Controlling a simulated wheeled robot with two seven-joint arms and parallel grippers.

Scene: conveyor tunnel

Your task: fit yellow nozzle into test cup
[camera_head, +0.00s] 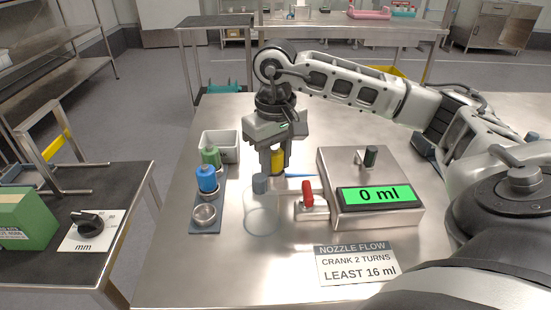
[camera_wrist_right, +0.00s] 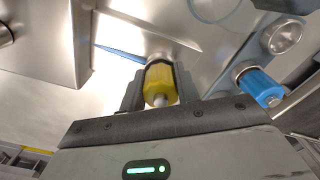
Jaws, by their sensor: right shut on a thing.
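My right gripper (camera_head: 274,170) is shut on the yellow nozzle (camera_head: 278,161), held nearly upright above the steel table. The yellow nozzle also shows between the fingers in the right wrist view (camera_wrist_right: 160,84). The test cup (camera_head: 262,222) is a clear glass vessel standing on the table, just in front of the gripper. A grey cylinder (camera_head: 260,184) shows at the cup's upper end, close to the fingertips. The nozzle is apart from the cup. Part of the cup's rim shows in the right wrist view (camera_wrist_right: 215,10). My left gripper is not in view.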

